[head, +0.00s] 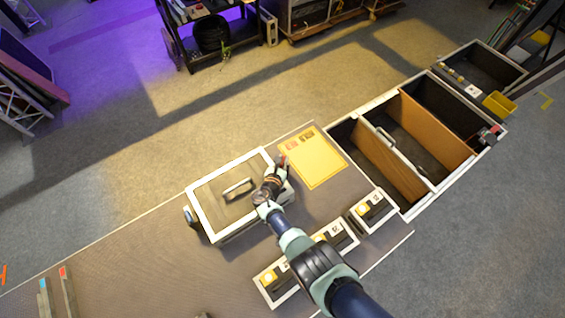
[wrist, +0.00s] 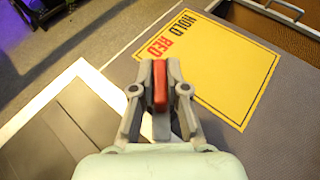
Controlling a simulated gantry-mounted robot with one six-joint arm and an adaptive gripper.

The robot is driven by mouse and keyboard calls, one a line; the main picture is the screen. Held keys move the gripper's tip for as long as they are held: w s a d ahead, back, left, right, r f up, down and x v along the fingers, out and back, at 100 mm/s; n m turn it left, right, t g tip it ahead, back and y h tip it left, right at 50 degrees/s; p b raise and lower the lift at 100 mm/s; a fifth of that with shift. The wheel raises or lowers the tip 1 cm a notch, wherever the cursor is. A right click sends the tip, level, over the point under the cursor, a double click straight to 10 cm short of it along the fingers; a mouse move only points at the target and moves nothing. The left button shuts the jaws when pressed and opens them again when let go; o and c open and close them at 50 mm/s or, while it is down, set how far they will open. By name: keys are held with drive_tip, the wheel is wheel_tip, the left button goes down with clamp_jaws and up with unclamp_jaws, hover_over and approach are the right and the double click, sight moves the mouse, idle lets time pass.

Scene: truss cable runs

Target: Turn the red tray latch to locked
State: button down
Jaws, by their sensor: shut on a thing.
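The red tray latch (wrist: 160,84) is a narrow red bar at the right side of the lidded tray (head: 211,225). In the wrist view my gripper (wrist: 160,72) is shut on the red latch, with one finger on each side of it. In the head view my gripper (head: 279,166) is at the tray's right edge, and a small red bit of the latch (head: 282,160) shows at its tip. The tray's lid is down, with a handle (head: 238,188) on top. The latch's pivot and base are hidden by my gripper.
A yellow card (head: 313,158) reading "HOLD RED" in the wrist view lies just right of the latch. A divided open bin (head: 376,155) stands further right. Several small boxes with yellow buttons (head: 363,209) line the bench's near edge. The bench left of the tray is mostly clear.

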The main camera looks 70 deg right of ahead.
drive_tip(key=m+g+b, duration=0.1)
drive_tip(key=b, duration=0.1)
drive_tip(key=m+g+b, duration=0.1)
drive_tip(key=g+b, duration=0.1)
drive_tip(key=shift+w+f+m, duration=0.15)
drive_tip(key=shift+f+m, duration=0.25)
drive_tip(key=m+g+b, duration=0.3)
drive_tip(key=b, duration=0.4)
drive_tip(key=shift+g+y, duration=0.3)
drive_tip(key=shift+y, duration=0.1)
drive_tip(key=m+g+b, duration=0.1)
drive_tip(key=b, duration=0.2)
drive_tip(key=shift+r+m+g+y+b, duration=0.1)
drive_tip(key=shift+m+g+y+b, duration=0.2)
drive_tip(key=shift+g+y+b, duration=0.1)
drive_tip(key=shift+r+m+y+b, duration=0.15)
drive_tip(key=shift+m+y+b, duration=0.15)
drive_tip(key=shift+b, duration=0.25)
drive_tip(key=shift+r+g, duration=0.25)
drive_tip(key=shift+g, duration=0.15)
drive_tip(key=c, duration=1.2)
unclamp_jaws()
